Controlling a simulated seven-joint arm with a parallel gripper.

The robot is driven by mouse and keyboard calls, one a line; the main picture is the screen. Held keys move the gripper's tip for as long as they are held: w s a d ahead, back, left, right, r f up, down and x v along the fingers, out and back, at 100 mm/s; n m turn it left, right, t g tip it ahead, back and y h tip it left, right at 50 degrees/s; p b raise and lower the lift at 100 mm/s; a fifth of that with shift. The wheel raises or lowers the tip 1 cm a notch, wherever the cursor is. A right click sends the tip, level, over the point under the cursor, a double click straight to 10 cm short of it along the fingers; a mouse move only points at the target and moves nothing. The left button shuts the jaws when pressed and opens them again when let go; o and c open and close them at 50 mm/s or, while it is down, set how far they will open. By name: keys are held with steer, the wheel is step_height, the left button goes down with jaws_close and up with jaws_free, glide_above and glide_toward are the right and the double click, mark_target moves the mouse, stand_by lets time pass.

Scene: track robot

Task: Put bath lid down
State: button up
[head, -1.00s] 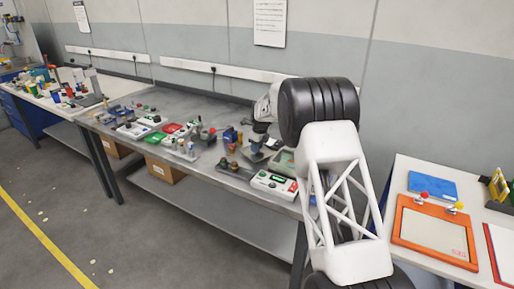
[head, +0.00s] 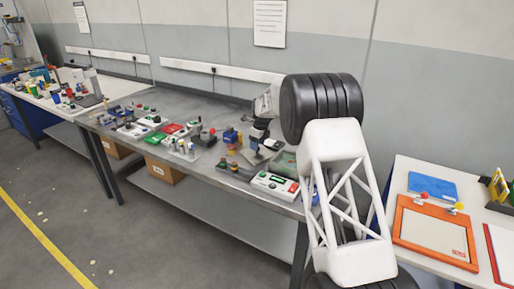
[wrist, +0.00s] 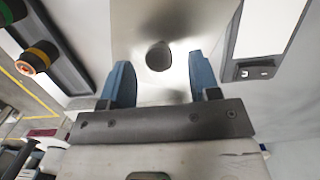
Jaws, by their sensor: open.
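In the wrist view, my gripper (wrist: 160,80) is open, its two blue fingers apart with nothing shut between them. A pale metal surface (wrist: 185,30) lies beyond the fingers, with a dark round spot (wrist: 158,57) between them. The surface may be the bath lid and the spot its knob or a hole; I cannot tell which, nor whether the fingers touch it. In the head view, my gripper (head: 259,136) is small and dark over the grey bench, partly hidden by my arm. I cannot make out the lid there.
Several small devices crowd the grey bench (head: 150,100). A red, white and green box (head: 275,185) stands at its front edge, and a greenish tray (head: 284,163) is partly behind my arm. An orange-framed board (head: 435,232) lies on the right table. The floor in front is clear.

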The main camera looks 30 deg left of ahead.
mark_target(260, 154)
step_height(260, 154, up, 10)
steer(key=d, duration=0.1)
steer(key=shift+d+f, duration=0.2)
stand_by(0.8)
